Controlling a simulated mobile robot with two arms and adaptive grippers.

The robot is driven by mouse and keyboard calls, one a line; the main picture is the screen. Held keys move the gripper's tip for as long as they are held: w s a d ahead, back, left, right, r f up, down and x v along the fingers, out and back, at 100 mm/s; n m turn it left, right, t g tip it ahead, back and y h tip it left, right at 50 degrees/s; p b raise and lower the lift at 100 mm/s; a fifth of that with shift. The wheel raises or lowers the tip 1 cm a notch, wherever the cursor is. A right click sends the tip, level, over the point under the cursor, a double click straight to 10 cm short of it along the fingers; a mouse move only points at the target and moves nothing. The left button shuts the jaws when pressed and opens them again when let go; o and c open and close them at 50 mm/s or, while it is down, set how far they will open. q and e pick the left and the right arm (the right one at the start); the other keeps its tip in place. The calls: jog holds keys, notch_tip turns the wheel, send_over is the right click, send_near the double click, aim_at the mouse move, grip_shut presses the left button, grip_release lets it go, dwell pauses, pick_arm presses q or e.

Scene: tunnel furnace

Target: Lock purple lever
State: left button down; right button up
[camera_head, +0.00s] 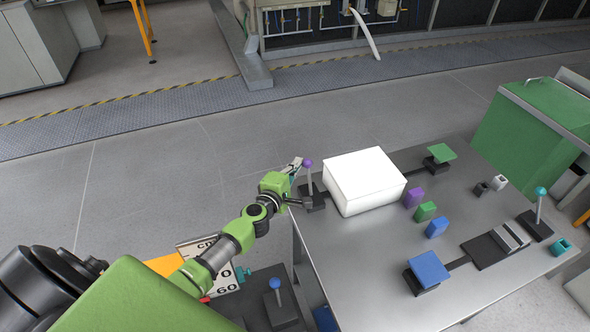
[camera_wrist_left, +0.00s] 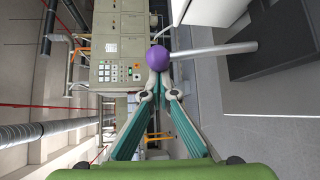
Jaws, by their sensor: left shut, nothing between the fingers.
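The purple lever has a purple ball knob (camera_head: 307,163) on a thin grey rod, standing nearly upright on a dark base (camera_head: 312,199) at the table's left corner. My left gripper (camera_head: 297,163) is just left of the knob. In the left wrist view the purple knob (camera_wrist_left: 158,57) is right at the tips of my left gripper (camera_wrist_left: 160,75), and its rod runs off to the right. The fingertips are together with nothing between them. Whether they touch the knob I cannot tell. My right gripper is in neither view.
A white box (camera_head: 365,180) stands right of the purple lever. The grey table (camera_head: 370,270) also bears a green plate (camera_head: 441,152), a blue plate (camera_head: 429,268), small coloured blocks and a teal-knobbed lever (camera_head: 540,192). A blue-knobbed lever (camera_head: 275,284) is nearer me.

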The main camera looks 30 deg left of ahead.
pick_arm(q)
jog(key=shift+s+d+r+m+t+b, duration=0.2)
jog(key=shift+s+d+m+t+b, duration=0.35)
jog(key=shift+b, duration=0.75)
jog(key=shift+s+d+r+m+t+b, duration=0.15)
jog(key=shift+s+d+m+t+b, duration=0.4)
jog(key=shift+b, duration=0.7)
jog(key=shift+s+d+r+b, duration=0.1)
jog(key=shift+s+d+b, duration=0.15)
jog(key=shift+d+b, duration=0.4)
jog(key=shift+m+t, duration=0.4)
jog(key=shift+t, duration=0.1)
jog(key=s+d+b, duration=0.1)
jog(key=s+d, duration=0.1)
jog(key=s+d+f+b, duration=0.1)
jog(key=s+d, duration=0.1)
jog(key=shift+f+b, duration=0.1)
jog(key=shift+b, duration=0.25)
jog(key=shift+d+f, duration=0.1)
